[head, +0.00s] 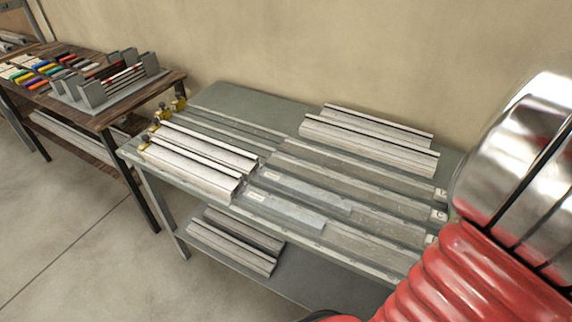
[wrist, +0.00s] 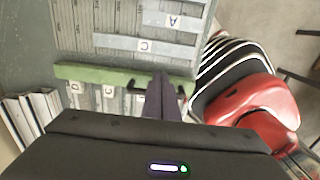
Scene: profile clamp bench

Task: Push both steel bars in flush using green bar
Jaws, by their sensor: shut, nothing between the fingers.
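Two flat steel bars lie in parallel channels on the bench. In the head view, the nearer bar (head: 295,214) and the farther bar (head: 318,196) have their left ends staggered. In the wrist view, one bar (wrist: 120,42) has a label reading C and the other (wrist: 192,22) a label reading A. The green bar (wrist: 95,75) lies across the channel ends in the wrist view, apart from both steel bars there; I do not see it in the head view. My gripper (wrist: 162,76) is shut and empty, its fingertips over or beside the green bar; contact is unclear.
The bench (head: 235,97) also holds pale profiles at the left (head: 195,170) and back (head: 365,138), with brass-coloured clamps (head: 160,112) at the left end. Labels mark the channels' right ends. A wooden table (head: 95,115) with coloured pieces stands farther left.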

